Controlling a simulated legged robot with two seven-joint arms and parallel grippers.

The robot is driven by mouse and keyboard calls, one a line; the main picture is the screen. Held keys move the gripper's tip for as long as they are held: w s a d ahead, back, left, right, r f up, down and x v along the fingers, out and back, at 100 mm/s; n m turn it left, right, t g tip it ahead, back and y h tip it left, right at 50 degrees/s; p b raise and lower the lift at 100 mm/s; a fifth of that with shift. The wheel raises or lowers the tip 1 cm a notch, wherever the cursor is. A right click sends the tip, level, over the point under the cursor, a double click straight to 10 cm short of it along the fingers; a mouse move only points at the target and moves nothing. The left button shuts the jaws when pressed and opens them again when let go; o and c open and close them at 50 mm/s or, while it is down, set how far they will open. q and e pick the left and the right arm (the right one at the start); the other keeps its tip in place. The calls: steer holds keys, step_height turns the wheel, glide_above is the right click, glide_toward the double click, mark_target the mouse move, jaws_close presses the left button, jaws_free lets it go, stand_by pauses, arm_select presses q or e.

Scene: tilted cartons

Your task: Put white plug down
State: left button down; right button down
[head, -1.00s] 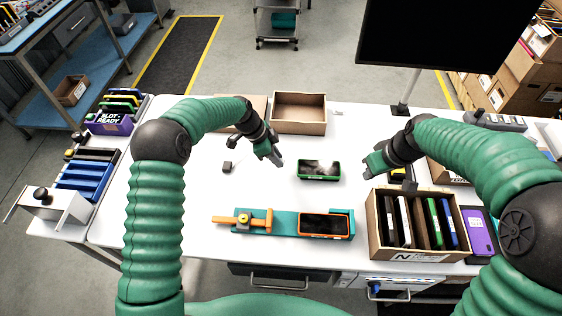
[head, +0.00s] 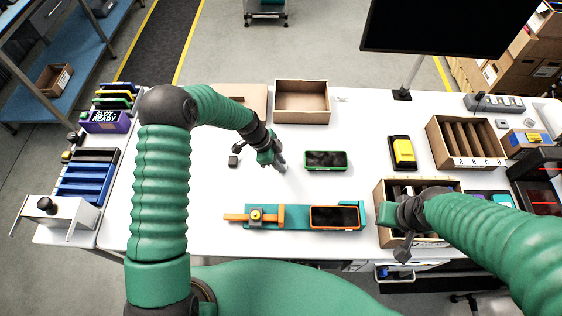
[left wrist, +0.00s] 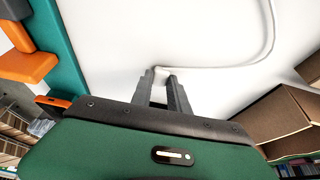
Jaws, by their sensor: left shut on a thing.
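My left gripper (head: 280,166) is low over the white table, left of the green-framed phone (head: 326,160). In the left wrist view its two grey fingers (left wrist: 164,90) are close together, shut on the white plug. The plug is hardly visible between the fingers against the white surface. A thin white cable (left wrist: 235,64) runs from the fingertips and curves across the table. My right arm reaches over the front carton (head: 425,243) of upright devices; its gripper's fingers are not clear there.
An orange-framed phone (head: 334,217) lies in a teal holder (head: 290,226) in front. An open empty carton (head: 302,102) stands behind. A yellow-and-black device (head: 402,153) and a slotted carton (head: 465,143) stand at right.

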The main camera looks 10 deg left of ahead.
arm_select(q)
steer(key=shift+a+f, duration=0.25)
steer(key=shift+a, duration=0.1)
steer(key=c, duration=1.6)
jaws_free()
steer(key=shift+d, duration=0.1)
steer(key=o, duration=0.3)
steer(key=shift+d+r, duration=0.1)
steer(key=shift+d, duration=0.35)
steer(key=shift+o, duration=0.2)
steer(key=shift+d, duration=0.25)
steer(key=v, duration=0.3)
steer(key=a+b+v, duration=0.1)
steer(key=v, duration=0.2)
steer(key=shift+a, duration=0.25)
steer(key=s+a+r+n+t+y, duration=0.1)
steer(key=s+a+r+n+y, duration=0.1)
steer(key=s+r+n, duration=0.3)
steer(key=s+a+r+n+y, duration=0.2)
steer(key=s+r+n, duration=0.3)
steer(key=s+n, duration=0.5)
steer(key=s+a, duration=0.1)
steer(key=s, duration=0.3)
steer(key=shift+n+t+b, duration=0.3)
steer(key=shift+t, duration=0.1)
arm_select(e)
steer(key=shift+x, duration=0.75)
